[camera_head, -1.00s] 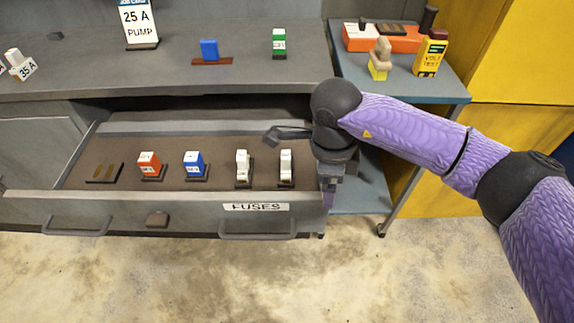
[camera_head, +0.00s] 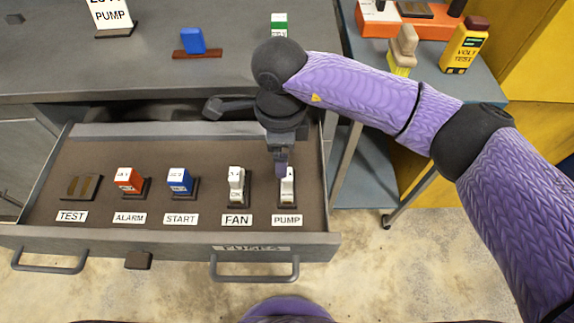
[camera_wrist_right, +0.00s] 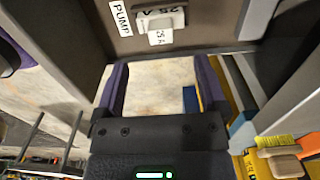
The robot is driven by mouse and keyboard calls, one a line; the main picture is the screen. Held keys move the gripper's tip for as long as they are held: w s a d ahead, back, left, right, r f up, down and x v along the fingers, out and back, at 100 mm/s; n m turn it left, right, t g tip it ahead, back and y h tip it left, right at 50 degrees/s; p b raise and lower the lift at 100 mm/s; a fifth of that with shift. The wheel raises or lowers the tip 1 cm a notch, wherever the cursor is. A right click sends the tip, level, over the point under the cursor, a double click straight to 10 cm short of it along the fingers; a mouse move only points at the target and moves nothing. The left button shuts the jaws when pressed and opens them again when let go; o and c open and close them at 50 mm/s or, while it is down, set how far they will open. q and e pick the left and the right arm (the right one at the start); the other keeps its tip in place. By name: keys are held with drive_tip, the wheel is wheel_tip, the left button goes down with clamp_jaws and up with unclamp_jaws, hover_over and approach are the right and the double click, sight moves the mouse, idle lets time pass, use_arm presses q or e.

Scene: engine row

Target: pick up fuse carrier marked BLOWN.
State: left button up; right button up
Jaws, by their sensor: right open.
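An open drawer (camera_head: 100,240) holds a row of fuse positions. A white carrier (camera_head: 288,190) stands at the PUMP label (camera_head: 287,221); in the right wrist view this carrier (camera_wrist_right: 160,22) reads 25 A. Another white carrier (camera_head: 236,190) stands at FAN, a blue one (camera_head: 180,180) at START and a red one (camera_head: 129,180) at ALARM. I cannot read BLOWN on any carrier. My right gripper (camera_head: 281,168) is at the PUMP carrier and partly covers it in the head view. In the right wrist view its open fingers (camera_wrist_right: 160,75) have nothing between them. My left gripper is not in view.
The TEST base (camera_head: 82,187) is empty. On the bench above stand a PUMP card (camera_head: 111,14), a blue part (camera_head: 193,41) and a green-and-white carrier (camera_head: 279,22). A side cart with a yellow tester (camera_head: 464,45) and a brush (camera_head: 403,50) stands right, near my forearm.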

sight(287, 183)
drive_tip(key=f+b, duration=0.1)
drive_tip(key=f, duration=0.2)
drive_tip(key=f+b, duration=0.1)
drive_tip(key=f, duration=0.2)
drive_tip(key=d+f+b, duration=0.1)
drive_tip(key=f, duration=0.2)
drive_tip(key=shift+f, duration=0.2)
drive_tip(key=shift+r, duration=0.1)
drive_tip(key=c, duration=0.7)
clamp_jaws()
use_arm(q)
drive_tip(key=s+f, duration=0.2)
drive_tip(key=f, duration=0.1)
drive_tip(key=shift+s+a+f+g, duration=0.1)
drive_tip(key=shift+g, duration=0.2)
